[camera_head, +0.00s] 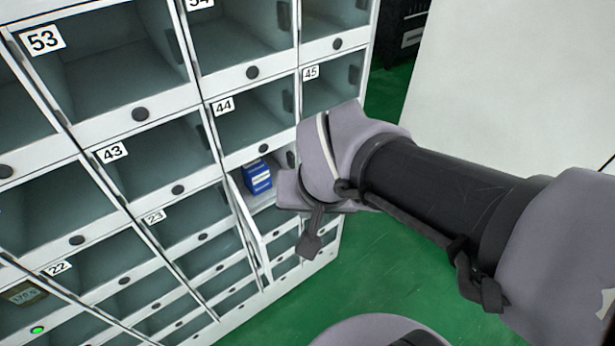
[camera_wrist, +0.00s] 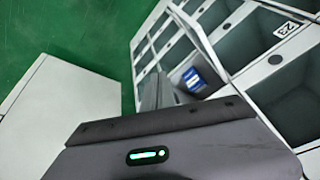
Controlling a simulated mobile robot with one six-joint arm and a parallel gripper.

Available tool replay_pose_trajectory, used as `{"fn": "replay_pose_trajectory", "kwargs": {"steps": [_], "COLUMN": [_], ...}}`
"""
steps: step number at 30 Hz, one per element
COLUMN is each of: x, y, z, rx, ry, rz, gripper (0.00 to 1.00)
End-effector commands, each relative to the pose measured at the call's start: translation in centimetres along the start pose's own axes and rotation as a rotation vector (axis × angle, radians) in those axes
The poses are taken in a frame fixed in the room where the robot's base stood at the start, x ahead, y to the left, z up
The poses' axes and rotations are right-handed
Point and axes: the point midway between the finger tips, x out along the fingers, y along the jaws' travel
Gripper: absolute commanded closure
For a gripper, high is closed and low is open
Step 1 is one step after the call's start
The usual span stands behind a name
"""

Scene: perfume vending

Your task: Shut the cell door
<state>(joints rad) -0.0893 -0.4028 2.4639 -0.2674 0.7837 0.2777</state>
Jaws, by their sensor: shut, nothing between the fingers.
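The open cell door (camera_head: 243,218) is a pale-framed panel swung out from the cell below number 44. It also shows in the wrist view as a slanted white-edged panel (camera_wrist: 203,38). A blue box (camera_head: 257,178) stands inside that cell, and the wrist view shows it too (camera_wrist: 192,79). My gripper (camera_head: 311,246) is shut and empty, pointing down just right of the open door and in front of the cabinet. My wrist hides part of the cell's right side.
A lit green button (camera_head: 38,329) is at lower left.

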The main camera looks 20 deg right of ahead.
Motion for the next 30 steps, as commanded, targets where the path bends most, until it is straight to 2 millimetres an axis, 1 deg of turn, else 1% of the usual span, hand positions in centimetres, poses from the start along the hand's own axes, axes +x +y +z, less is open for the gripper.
{"fn": "replay_pose_trajectory", "kwargs": {"steps": [1, 3, 6, 9, 14, 25, 26, 30], "x": [1.5, 3.3, 5.4, 6.8, 8.8, 16.9, 17.4, 18.0], "y": [-0.2, -0.5, -0.9, -1.4, -1.3, -0.4, -0.4, -0.6], "z": [-0.5, -1.3, -2.0, -2.4, -2.5, -2.3, -2.3, -4.6], "rx": [-0.021, -0.049, -0.082, -0.105, -0.111, -0.109, -0.11, -0.107], "ry": [-0.01, -0.012, -0.014, -0.015, -0.014, -0.015, -0.015, -0.012], "rz": [0.025, 0.055, 0.083, 0.097, 0.101, 0.101, 0.1, 0.1], "gripper": [1.0, 1.0, 1.0, 1.0, 1.0, 1.0, 1.0, 1.0]}}
